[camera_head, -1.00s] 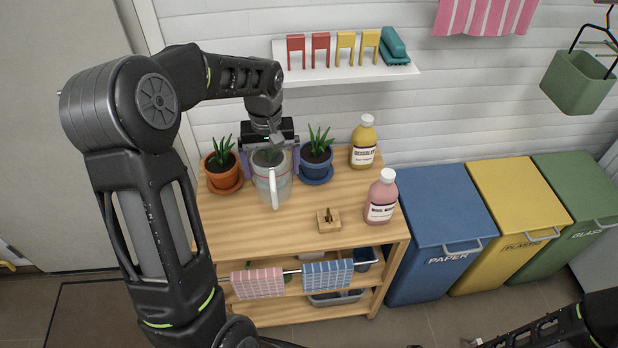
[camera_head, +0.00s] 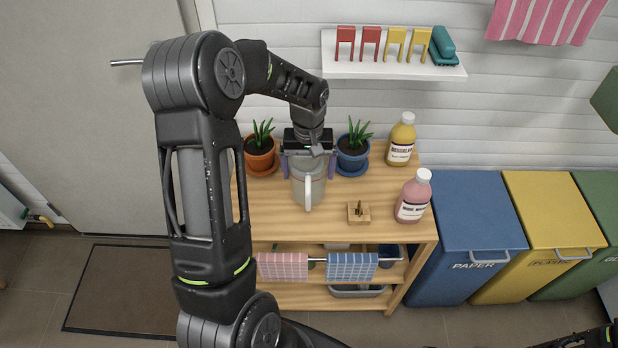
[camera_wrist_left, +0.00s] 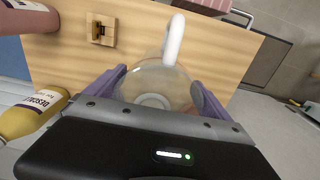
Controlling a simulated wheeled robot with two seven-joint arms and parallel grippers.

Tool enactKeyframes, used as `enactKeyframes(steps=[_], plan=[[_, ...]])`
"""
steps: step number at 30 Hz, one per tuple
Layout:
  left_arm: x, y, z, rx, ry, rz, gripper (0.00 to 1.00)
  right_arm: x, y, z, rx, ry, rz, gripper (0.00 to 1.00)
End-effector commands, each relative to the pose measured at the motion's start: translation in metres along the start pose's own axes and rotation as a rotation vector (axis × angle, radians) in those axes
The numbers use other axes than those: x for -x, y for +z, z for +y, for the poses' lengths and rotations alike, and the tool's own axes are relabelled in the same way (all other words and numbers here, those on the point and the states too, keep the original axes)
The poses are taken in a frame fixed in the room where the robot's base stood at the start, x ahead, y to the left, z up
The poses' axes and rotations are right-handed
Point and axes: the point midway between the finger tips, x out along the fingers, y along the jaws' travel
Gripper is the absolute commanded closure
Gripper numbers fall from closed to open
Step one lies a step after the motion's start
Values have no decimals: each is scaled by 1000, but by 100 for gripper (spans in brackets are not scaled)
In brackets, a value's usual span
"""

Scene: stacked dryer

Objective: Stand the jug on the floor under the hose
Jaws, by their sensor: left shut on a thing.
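The jug (camera_head: 307,190) is translucent grey with a white handle facing the front. It is upright at the wooden shelf unit's top, between two potted plants; I cannot tell whether it touches the wood. My left gripper (camera_head: 308,166) is shut on the jug, with a purple finger on each side. In the left wrist view the jug (camera_wrist_left: 158,88) sits between the fingers. At the far left a pale yellow curved piece (camera_head: 42,220) shows by a white cabinet; I cannot tell whether it is the hose.
A terracotta pot (camera_head: 261,160) and a blue pot (camera_head: 352,160) flank the jug closely. A yellow bottle (camera_head: 401,140), a pink bottle (camera_head: 412,200) and a small wooden block (camera_head: 358,212) stand to the right. A dark mat (camera_head: 125,290) lies on open floor at left.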

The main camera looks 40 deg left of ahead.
Motion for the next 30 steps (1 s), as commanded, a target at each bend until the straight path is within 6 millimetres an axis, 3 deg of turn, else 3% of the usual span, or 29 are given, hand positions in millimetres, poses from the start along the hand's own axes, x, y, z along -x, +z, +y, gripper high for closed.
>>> enactKeyframes(steps=[5,13,25,26,30], plan=[[-3,0,0,0,0,-1,53,1,0,0,0,0,0,57],[-36,1,0,0,0,-3,53,6,1,-2,-1,2,-2,57],[-42,0,0,0,1,0,53,1,0,0,-1,1,-1,57],[-40,0,0,0,1,0,5,3,0,-1,-1,1,-1,57],[-40,0,0,0,1,0,0,3,1,-1,-1,1,-1,57]])
